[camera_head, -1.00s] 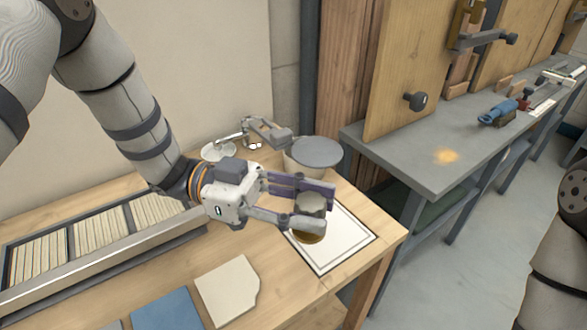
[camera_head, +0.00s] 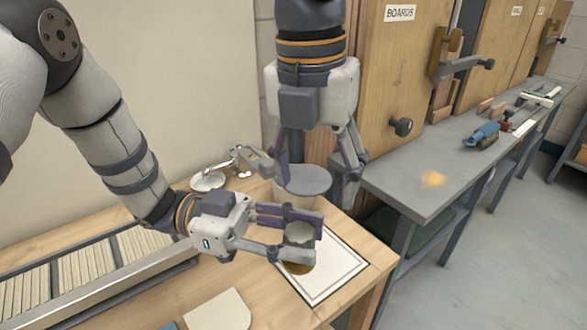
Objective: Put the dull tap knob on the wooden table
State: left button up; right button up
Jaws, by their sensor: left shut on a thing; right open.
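My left gripper (camera_head: 300,233) is shut on a dull grey round piece (camera_head: 299,231), held over the white mat on the wooden table (camera_head: 262,297). The piece may be the dull tap knob, but I cannot tell for sure. A brownish round part (camera_head: 298,268) shows just below it; the fingers hide where they meet. My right gripper (camera_head: 312,170) comes down from the top, open and empty. Its fingers are spread above and around the grey-topped pot (camera_head: 303,180), behind the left gripper.
The white bordered mat (camera_head: 338,275) lies at the table's right end. A rack of upright tiles (camera_head: 85,270) stands at left, and a pale sheet (camera_head: 220,312) lies in front. A lamp-like fitting (camera_head: 208,180) is at the back. A grey bench (camera_head: 400,185) stands at right.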

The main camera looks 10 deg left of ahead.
aim_at(293, 244)
jog(key=s+a+r+n, duration=0.2)
jog(key=s, duration=0.1)
jog(key=shift+g+y, duration=0.3)
jog(key=shift+g, duration=0.1)
jog(key=shift+s+f, duration=0.1)
jog(key=shift+f, duration=0.2)
notch_tip(293, 244, down, 11)
jog(key=shift+f, duration=0.1)
jog(key=shift+a, duration=0.15)
jog(key=c, duration=1.3)
jog(key=o, duration=1.3)
